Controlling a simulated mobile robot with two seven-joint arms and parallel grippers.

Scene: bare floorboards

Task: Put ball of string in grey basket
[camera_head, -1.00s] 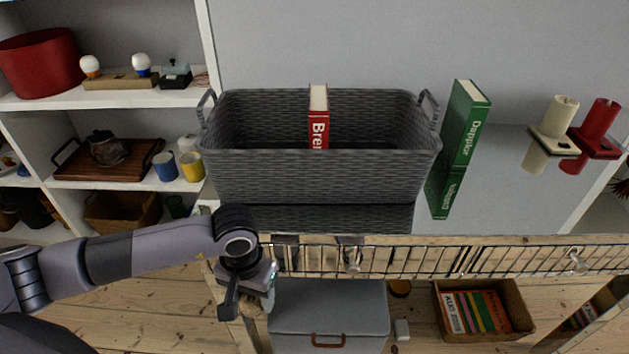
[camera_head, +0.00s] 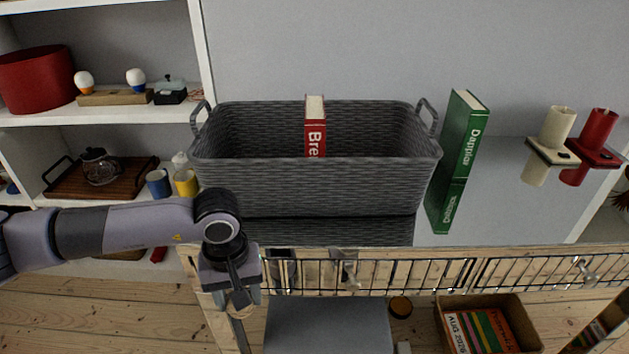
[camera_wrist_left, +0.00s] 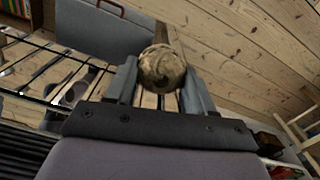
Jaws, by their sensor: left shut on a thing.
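The grey basket (camera_head: 310,190) is woven, with a handle at each end, and stands on the shelf top in the middle of the head view. A red book (camera_head: 315,140) stands inside it. My left gripper (camera_head: 240,295) is in front of and below the basket's left end, outside it. In the left wrist view my left gripper (camera_wrist_left: 158,85) is shut on the ball of string (camera_wrist_left: 161,68), a round brownish ball between the two fingers. In the head view the ball is mostly hidden behind the gripper. My right gripper is not in view.
A green book (camera_head: 458,160) stands right of the basket, with cream (camera_head: 556,128) and red (camera_head: 600,130) candle holders farther right. A wire rail (camera_head: 420,272) runs along the front below the basket. A grey lidded box (camera_head: 328,325) and a box of books (camera_head: 487,325) are on the floor.

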